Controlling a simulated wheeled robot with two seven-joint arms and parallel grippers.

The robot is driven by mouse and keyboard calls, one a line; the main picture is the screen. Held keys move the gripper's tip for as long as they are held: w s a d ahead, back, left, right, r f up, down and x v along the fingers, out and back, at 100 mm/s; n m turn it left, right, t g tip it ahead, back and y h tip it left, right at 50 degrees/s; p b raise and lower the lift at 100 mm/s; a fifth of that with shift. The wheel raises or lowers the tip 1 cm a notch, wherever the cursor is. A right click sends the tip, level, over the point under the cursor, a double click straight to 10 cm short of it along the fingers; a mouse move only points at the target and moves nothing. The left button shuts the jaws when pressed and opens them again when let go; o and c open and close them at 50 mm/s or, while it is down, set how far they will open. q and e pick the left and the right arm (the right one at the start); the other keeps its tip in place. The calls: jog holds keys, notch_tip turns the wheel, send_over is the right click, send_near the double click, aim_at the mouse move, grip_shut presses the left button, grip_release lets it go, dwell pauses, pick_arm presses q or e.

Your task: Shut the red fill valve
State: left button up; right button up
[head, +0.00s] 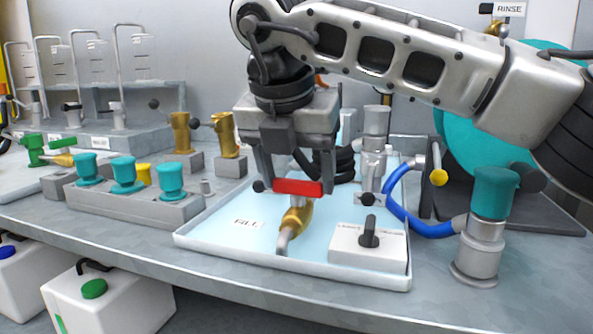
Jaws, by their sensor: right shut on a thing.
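The red fill valve handle (299,188) sits crosswise on top of a brass valve body (295,219) in the white-rimmed tray (200,243). A FILL label (248,223) lies on the tray's blue floor to its left. My right gripper (297,183) points down over the valve and is shut on the red handle, with one finger at each end of it. The brass outlet pipe bends down toward the front of the tray. My left gripper is not in view.
A white switch box (368,248) with a black knob stands right of the valve. A blue hose (405,210) and a teal-capped metal cylinder (484,235) are farther right. A block with teal knobs (130,200) stands left of the tray. White jugs (105,300) are below the bench edge.

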jog(key=o, duration=1)
jog(key=shift+r, duration=0.1)
jog(key=shift+s+r, duration=0.15)
jog(key=shift+r, duration=0.2)
pick_arm(q)
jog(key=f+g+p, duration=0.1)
jog(key=p, duration=0.1)
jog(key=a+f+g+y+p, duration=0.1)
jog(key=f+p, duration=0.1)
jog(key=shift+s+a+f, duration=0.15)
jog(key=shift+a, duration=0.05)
pick_arm(e)
jog(key=v, duration=1.5)
